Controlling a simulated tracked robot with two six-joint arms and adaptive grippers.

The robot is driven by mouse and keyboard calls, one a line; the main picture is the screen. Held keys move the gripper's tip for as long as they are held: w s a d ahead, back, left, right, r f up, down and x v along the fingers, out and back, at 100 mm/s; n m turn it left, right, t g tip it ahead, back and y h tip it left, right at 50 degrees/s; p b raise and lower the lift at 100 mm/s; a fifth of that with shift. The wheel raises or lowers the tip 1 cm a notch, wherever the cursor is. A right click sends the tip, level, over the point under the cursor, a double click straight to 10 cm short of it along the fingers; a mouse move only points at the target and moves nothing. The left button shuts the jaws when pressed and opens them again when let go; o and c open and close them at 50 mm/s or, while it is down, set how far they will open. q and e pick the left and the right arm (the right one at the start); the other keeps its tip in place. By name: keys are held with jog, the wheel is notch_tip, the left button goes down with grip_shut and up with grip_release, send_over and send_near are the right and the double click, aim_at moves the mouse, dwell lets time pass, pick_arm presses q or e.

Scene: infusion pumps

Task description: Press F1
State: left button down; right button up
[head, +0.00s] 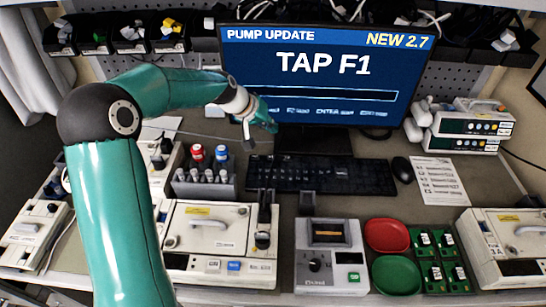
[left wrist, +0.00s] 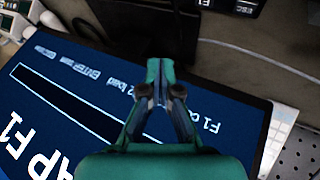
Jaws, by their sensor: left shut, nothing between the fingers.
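The black keyboard (head: 320,175) lies on the desk in front of the monitor. Its F1 key (left wrist: 205,3) is at the top edge of the left wrist view, partly cut off, beside the ESC key (left wrist: 247,7). The monitor (head: 310,85) reads "PUMP UPDATE" and "TAP F1" above an empty bar. My left gripper (head: 271,125) is in front of the monitor's lower left part, above and behind the keyboard. In the left wrist view its fingers (left wrist: 160,64) are together and empty, apart from the F1 key. My right gripper is not in view.
A rack of vials with red and blue caps (head: 205,180) stands left of the keyboard. A mouse (head: 403,169) and a printed sheet (head: 440,181) lie to its right. Pump units, a grey device (head: 330,258) and red (head: 387,235) and green dishes (head: 397,275) fill the front.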

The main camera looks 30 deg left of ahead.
pick_arm(q)
jog(key=b, duration=0.5)
send_over(270, 157)
notch_tip(270, 157, down, 7)
jog(key=shift+w+f, duration=0.1)
jog(key=shift+f+b, duration=0.7)
jog(key=shift+f, duration=0.05)
dwell(0.4)
jog(key=shift+f+b, duration=0.3)
jog(key=shift+b, duration=0.25)
jog(key=shift+f+b, duration=0.4)
jog(key=shift+b, duration=0.05)
dwell(0.7)
jog(key=shift+r, duration=0.1)
jog(key=shift+r+p, duration=0.55)
jog(key=shift+r, duration=0.2)
